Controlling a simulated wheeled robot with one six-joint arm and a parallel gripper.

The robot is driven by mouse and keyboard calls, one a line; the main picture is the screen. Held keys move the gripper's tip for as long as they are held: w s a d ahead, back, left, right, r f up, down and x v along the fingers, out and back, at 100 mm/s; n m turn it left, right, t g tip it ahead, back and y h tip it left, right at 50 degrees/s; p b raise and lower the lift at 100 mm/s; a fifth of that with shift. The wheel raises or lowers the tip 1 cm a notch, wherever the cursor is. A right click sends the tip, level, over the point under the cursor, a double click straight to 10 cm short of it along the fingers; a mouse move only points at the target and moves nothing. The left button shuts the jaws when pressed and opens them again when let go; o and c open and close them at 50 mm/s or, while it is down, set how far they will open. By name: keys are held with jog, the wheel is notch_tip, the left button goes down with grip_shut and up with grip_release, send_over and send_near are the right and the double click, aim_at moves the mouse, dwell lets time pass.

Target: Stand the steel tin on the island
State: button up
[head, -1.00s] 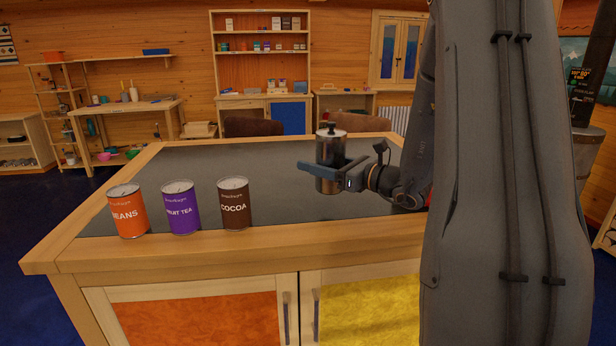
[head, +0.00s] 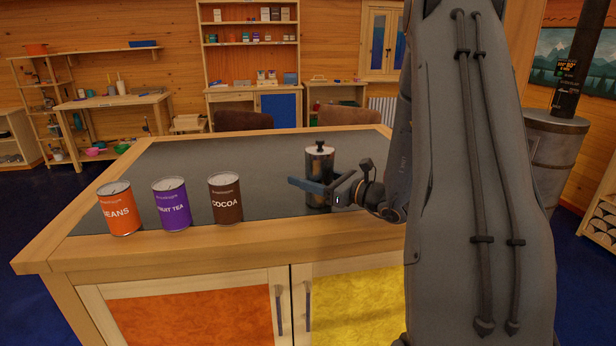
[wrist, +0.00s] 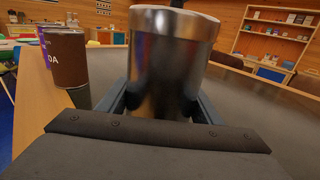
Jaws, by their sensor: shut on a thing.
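The steel tin (head: 319,164) is a shiny cylinder with a dark knob on its lid. It is upright over the dark top of the island (head: 250,160), right of the cocoa tin, with its base at or very near the surface. I cannot tell for sure whether it touches. My gripper (head: 318,190) is shut around the lower part of the tin, coming from the right. In the wrist view the tin (wrist: 170,65) stands between the two fingers, and its lower edge is hidden behind the gripper body.
An orange beans tin (head: 119,208), a purple fruit tea tin (head: 172,204) and a brown cocoa tin (head: 226,198) stand in a row near the island's front left edge. The dark top behind them is clear. Two chairs (head: 243,121) stand behind the island.

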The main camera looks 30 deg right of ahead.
jog(key=o, duration=1.3)
jog(key=shift+c, duration=0.2)
jog(key=shift+r, duration=0.1)
jog(key=b+v, duration=0.3)
jog(key=v, duration=0.9)
